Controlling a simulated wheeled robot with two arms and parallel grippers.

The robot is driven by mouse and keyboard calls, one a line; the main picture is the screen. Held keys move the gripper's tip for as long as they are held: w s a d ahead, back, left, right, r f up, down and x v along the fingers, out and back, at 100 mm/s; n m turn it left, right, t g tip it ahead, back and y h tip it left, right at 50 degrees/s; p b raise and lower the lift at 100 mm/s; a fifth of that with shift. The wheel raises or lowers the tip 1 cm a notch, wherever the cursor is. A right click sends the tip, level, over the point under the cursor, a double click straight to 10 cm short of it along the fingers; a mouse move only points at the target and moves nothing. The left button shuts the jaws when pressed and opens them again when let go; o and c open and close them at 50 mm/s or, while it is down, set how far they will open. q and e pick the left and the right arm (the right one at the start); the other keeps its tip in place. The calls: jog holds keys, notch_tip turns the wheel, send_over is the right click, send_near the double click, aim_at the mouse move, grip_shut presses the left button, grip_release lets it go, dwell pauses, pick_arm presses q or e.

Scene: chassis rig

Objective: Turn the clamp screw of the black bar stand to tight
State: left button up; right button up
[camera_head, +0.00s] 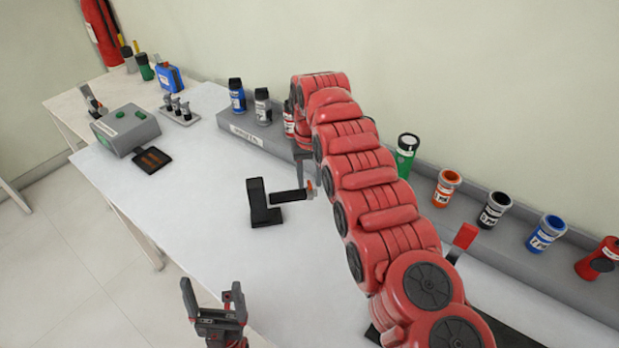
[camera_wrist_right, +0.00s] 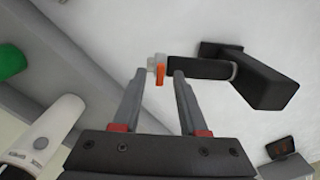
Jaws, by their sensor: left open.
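The black bar stand (camera_head: 258,200) is upright on the white table, with a short black bar reaching right. Its clamp screw (camera_head: 310,187), a light knob with an orange tab, is at the bar's free end. The right wrist view shows the stand (camera_wrist_right: 265,84) and the screw (camera_wrist_right: 159,74). My right gripper (camera_wrist_right: 158,80) is open, its two fingertips on either side of the screw, with visible gaps. The head view hides much of this gripper behind my red arm. My left gripper (camera_head: 212,287) is open and empty at the table's front edge, away from the stand.
A grey ledge (camera_head: 269,137) along the wall holds several bottles and jars, including a green one (camera_head: 406,155) near my right arm. A grey box (camera_head: 126,130) and black pad (camera_head: 153,160) are at the far left.

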aim_at(310, 184)
notch_tip(310, 184, up, 17)
jog(key=p, duration=1.6)
jog(key=shift+r, duration=0.2)
jog(key=shift+s, duration=0.1)
